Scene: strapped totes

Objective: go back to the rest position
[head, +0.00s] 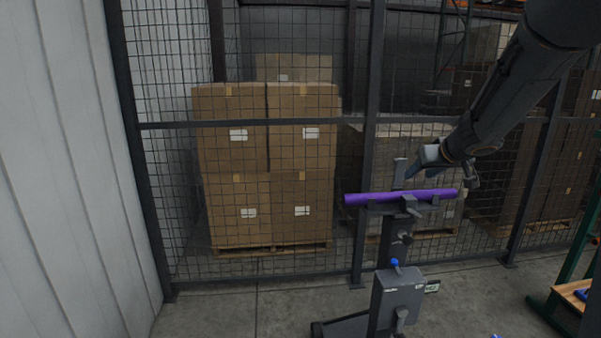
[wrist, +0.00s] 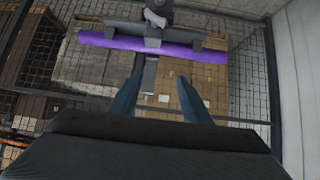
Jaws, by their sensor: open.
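My gripper (wrist: 160,98) is open and empty in the wrist view, its two blue fingers apart. In the head view my gripper (head: 411,171) is at the end of my arm, coming down from the upper right, just above a purple tube. The purple tube (head: 376,199) lies level across the top of a dark stand (head: 396,300). In the wrist view the purple tube (wrist: 205,55) runs across the upper part, beyond my fingertips, with a clamp-like piece (wrist: 153,30) over its middle. My fingers do not appear to touch the tube.
A dark mesh fence (head: 245,125) stands close behind the stand. Stacked cardboard boxes (head: 236,150) on a pallet are behind it. A pale ribbed wall (head: 60,170) is on the left. A green-framed bench (head: 567,290) stands at the lower right. Concrete floor (head: 235,315) is clear left of the stand.

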